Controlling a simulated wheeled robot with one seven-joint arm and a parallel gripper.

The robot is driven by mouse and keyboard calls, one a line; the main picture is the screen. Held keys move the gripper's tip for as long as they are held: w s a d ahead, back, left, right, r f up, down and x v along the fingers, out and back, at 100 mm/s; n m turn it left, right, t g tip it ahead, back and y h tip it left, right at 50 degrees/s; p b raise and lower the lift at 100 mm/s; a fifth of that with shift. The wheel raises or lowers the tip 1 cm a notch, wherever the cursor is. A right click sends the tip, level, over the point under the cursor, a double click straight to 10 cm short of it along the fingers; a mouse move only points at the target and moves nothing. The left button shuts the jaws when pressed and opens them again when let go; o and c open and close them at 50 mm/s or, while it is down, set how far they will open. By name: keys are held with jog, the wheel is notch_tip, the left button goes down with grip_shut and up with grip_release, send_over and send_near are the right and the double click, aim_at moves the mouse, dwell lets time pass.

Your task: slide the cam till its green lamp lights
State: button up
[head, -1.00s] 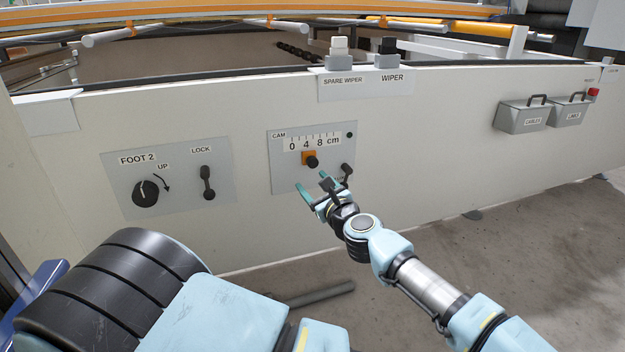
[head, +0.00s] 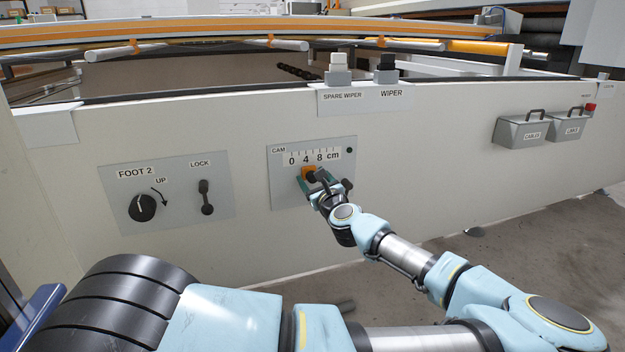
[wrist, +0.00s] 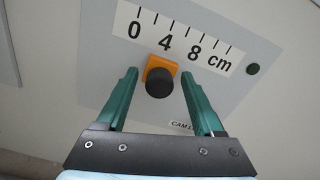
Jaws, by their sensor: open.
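The cam is an orange slider (head: 306,169) with a black knob, below the 0–8 cm scale on its grey plate (head: 283,190). It stands close to the 4 mark. In the wrist view the black knob (wrist: 159,84) lies between the two green fingers of my gripper (wrist: 159,73), with a gap on each side. My gripper (head: 314,181) is open at the plate in the head view. The cam's round lamp (wrist: 253,69) is dark green and looks unlit; it also shows at the plate's upper right in the head view (head: 349,150).
A lever (head: 347,184) at the plate's lower right is partly hidden by my gripper. Left are the FOOT 2 knob (head: 142,207) and the LOCK lever (head: 206,197). Wiper switches (head: 386,69) sit above. Grey boxes (head: 521,133) hang at right.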

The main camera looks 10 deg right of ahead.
jog(key=shift+w, duration=0.15)
grip_shut()
dwell(0.5)
